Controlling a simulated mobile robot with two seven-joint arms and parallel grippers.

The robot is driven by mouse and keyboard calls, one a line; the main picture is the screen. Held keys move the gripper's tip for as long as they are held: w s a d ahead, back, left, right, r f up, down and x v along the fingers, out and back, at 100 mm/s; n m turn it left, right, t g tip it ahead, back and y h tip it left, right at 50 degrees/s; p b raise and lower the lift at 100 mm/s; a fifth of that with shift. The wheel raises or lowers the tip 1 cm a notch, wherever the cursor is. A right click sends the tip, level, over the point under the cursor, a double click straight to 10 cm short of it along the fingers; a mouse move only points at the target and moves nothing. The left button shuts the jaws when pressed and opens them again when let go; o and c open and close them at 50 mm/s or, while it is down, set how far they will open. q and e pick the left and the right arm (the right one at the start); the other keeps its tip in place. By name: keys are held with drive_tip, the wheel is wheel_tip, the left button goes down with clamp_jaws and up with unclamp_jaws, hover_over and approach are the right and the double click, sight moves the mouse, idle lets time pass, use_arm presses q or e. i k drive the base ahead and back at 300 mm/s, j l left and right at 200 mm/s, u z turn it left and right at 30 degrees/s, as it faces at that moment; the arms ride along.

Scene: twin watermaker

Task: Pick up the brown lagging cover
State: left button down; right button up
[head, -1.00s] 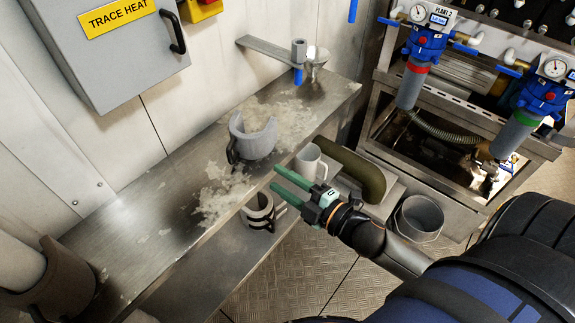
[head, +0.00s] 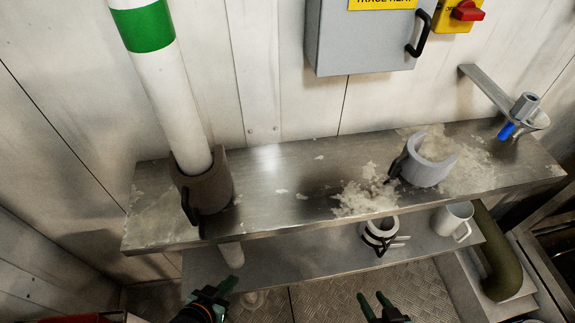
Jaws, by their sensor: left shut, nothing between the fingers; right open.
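The brown lagging cover (head: 215,186) is a dark, thick-walled sleeve at the left end of the steel shelf. It stands around the foot of the white pipe with the green band (head: 175,100), and a dark strap or handle shows on its front left side. My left gripper (head: 226,287) is at the bottom of the head view, below and in front of the cover, apart from it; it is shut and empty. My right gripper (head: 371,296) is at the bottom, right of centre, open and empty, well away from the cover.
A grey lagging cover (head: 428,172) stands on the frosted steel shelf (head: 285,190). Below, a lower shelf (head: 300,262) holds a white strapped sleeve (head: 380,232) and a white mug (head: 453,220). A funnel bracket (head: 490,85) juts out at right. The shelf's middle is mostly clear.

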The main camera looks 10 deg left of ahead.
sight(207, 193)
drive_tip(key=u, duration=0.95)
